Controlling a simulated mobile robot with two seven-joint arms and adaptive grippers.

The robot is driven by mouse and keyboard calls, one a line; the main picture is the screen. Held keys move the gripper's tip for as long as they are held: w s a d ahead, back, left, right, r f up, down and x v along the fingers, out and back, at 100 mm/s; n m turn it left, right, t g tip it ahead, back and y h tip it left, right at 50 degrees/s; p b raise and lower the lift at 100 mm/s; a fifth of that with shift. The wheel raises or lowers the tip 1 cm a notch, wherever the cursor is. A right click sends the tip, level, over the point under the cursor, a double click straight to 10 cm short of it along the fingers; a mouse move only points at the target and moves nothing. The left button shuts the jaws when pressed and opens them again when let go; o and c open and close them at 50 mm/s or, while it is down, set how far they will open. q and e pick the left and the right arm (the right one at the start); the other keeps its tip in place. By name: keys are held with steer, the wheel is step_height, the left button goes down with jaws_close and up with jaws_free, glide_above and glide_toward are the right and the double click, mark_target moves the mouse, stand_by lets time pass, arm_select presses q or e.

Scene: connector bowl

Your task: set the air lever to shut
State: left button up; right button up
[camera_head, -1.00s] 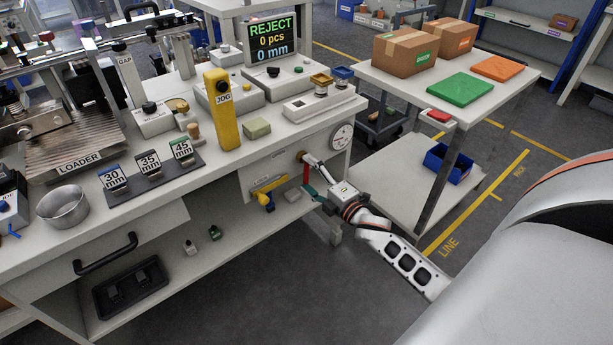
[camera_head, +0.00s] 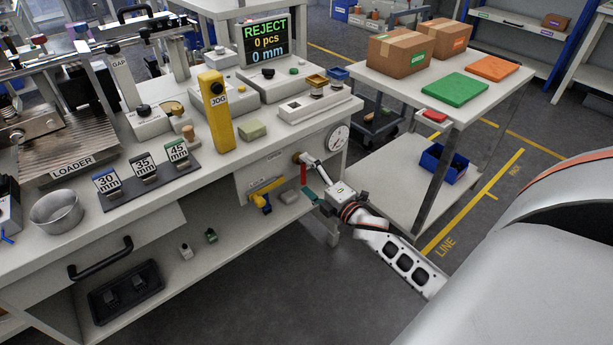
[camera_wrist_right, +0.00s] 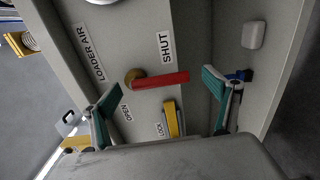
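The air lever is a red handle (camera_wrist_right: 162,80) on a brass pivot on the bench's front panel; in the head view the red handle (camera_head: 304,173) hangs down below its pivot. In the wrist view it points right from the pivot, between a SHUT label (camera_wrist_right: 167,47) and an OPEN label (camera_wrist_right: 125,113). My right gripper (camera_head: 308,177) is open, its teal-padded fingers spread wide to either side of the lever; the open gripper (camera_wrist_right: 160,98) also shows in the wrist view. Nothing is between the pads, and I see no contact. My left gripper is not in view.
A round gauge (camera_head: 336,138) is above right. A cart (camera_head: 412,93) with boxes stands right of the bench. Floor in front is clear.

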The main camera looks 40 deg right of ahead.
steer(key=s, duration=1.2)
stand_by(0.4)
steer(key=s+a+f+m+g+y, duration=0.1)
steer(key=s+a+f+m+g, duration=0.2)
steer(key=s+a, duration=0.45)
steer(key=s+a+f+m+g+y, duration=0.1)
steer(key=s+a+f+m+g, duration=0.1)
steer(key=s+a+m, duration=0.6)
steer(key=s+a+f+m+g+y, duration=0.1)
steer(key=s+a+f+m+g, duration=0.15)
steer(key=s+a, duration=0.55)
arm_select(q)
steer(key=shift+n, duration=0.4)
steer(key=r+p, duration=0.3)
steer(key=p, duration=0.3)
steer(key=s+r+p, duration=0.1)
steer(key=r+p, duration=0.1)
steer(key=p, duration=0.5)
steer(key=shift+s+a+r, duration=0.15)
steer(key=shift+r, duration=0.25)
arm_select(e)
steer(key=r, duration=0.1)
steer(key=w+a+r, duration=0.1)
steer(key=r, duration=0.3)
steer(key=shift+w+a+r, duration=0.1)
steer(key=shift+w+a, duration=0.05)
